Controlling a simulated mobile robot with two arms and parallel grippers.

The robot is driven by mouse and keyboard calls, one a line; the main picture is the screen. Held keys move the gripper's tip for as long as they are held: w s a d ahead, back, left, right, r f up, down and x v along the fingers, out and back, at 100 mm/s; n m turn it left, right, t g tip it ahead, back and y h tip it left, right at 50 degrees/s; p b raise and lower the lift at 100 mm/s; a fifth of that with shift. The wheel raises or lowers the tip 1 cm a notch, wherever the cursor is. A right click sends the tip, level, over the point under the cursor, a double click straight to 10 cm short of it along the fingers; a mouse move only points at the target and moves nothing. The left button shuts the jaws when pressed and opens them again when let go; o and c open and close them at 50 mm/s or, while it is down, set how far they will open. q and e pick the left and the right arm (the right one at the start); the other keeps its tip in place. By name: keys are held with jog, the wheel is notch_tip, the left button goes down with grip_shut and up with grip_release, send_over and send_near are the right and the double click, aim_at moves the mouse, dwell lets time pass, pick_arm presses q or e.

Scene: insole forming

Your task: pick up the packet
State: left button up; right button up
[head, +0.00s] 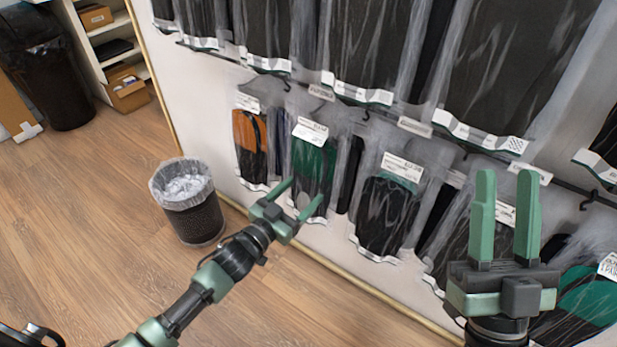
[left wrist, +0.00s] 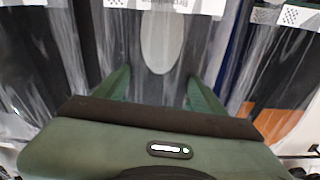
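Clear packets with white labels hang from hooks on the wall rack. One with green contents (head: 314,165) hangs just beyond my left gripper (head: 301,196). Which packet the task means cannot be told. In the left wrist view, the left gripper's fingers (left wrist: 160,90) are apart, in front of a clear packet with a pale oval (left wrist: 161,42) behind the gap. Nothing shows gripped; contact with the film cannot be told. My right gripper (head: 506,174) is open and empty, pointing up in front of the dark packets at the right.
An orange-and-black packet (head: 250,145) hangs left of the green one, and a dark packet (head: 388,212) to its right. A lined wastebasket (head: 194,215) stands on the wooden floor by the wall. Shelves (head: 112,32) and a black bin (head: 62,95) are at upper left.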

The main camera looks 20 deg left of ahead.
pick_arm(q)
jog(key=c, duration=0.6)
jog(key=shift+r, duration=0.1)
